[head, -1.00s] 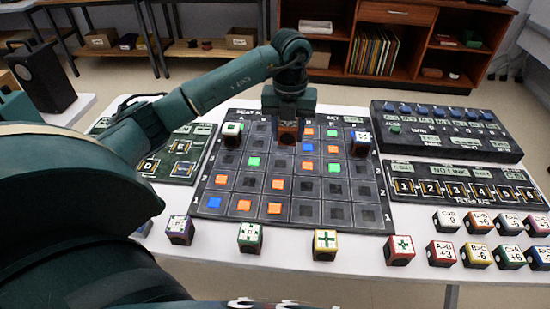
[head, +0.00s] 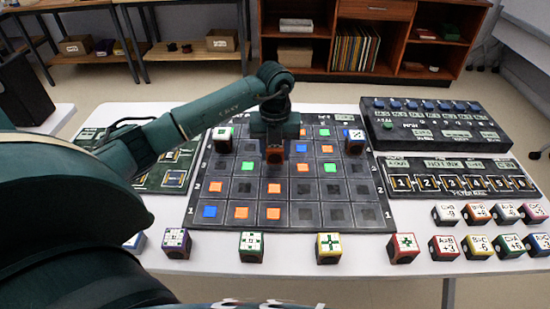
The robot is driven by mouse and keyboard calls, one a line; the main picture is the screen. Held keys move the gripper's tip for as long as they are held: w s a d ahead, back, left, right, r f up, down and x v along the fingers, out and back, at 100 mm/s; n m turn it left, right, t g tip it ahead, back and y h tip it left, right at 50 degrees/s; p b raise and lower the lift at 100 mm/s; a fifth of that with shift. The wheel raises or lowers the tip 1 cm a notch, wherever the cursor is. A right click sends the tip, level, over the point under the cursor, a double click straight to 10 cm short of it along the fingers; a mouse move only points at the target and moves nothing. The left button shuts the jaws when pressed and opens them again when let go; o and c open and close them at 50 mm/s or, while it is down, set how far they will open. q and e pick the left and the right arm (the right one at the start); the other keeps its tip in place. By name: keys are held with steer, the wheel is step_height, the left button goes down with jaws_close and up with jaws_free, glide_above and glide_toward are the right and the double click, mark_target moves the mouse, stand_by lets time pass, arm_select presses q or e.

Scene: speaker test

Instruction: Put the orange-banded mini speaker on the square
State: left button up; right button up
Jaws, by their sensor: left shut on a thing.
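My left gripper (head: 275,141) is above the upper middle of the dark grid board (head: 345,215), pointing down. It is shut on a small dark block with orange-brown on its face, which appears to be the orange-banded mini speaker (head: 274,156). The gripper hides the speaker's top. I cannot tell whether the speaker touches the board. The board has rows of square cells, some with orange, blue or green tiles and others dark. I cannot tell which cell is the task's square. My right gripper is not in view.
Purple (head: 176,243), green (head: 251,247), yellow (head: 328,248) and red (head: 403,248) cubes line the front. A knobbed panel (head: 440,128) and several more cubes are at right.

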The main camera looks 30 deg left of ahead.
arm_select(q)
steer(key=shift+f, duration=1.3)
steer(key=shift+f, duration=0.15)
steer(key=o, duration=1)
step_height(320, 180, up, 12)
steer(key=shift+r, duration=0.2)
steer(key=shift+f, duration=0.1)
